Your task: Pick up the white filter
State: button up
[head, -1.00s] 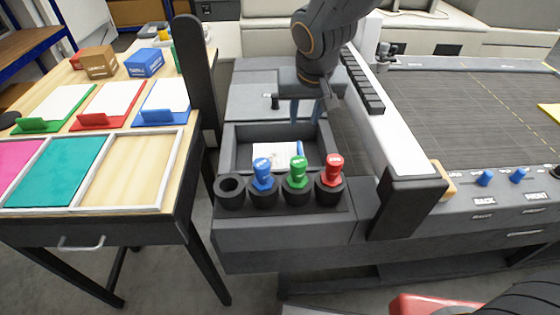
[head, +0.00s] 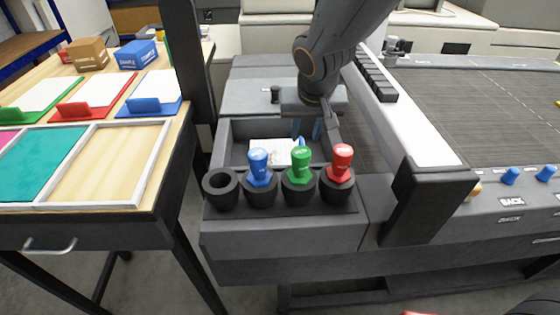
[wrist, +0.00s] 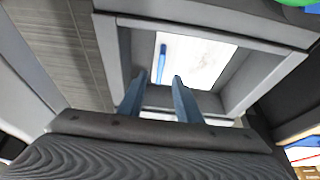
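The white filter (head: 268,151), a flat white piece with a blue handle on it, lies in a grey bin (head: 229,143) behind the row of bottles. In the wrist view the filter (wrist: 206,62) is on the bin's floor with its blue handle upright in the picture. My gripper (head: 310,128) is over the right part of the bin. In the wrist view my gripper (wrist: 155,88) has its two blue fingers apart with nothing between them. The handle lies just past the fingertips. The exact height gap is hard to judge.
Blue (head: 259,166), green (head: 301,164) and red (head: 342,163) bottles stand in black holders at the bin's front; the leftmost holder (head: 221,188) is empty. A black post stands left of the bin. A white-topped rail (head: 410,120) runs along the right side.

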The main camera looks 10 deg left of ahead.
aim_at(303, 143)
jog(key=shift+x, duration=3.2)
jog(key=shift+c, duration=0.4)
grip_shut()
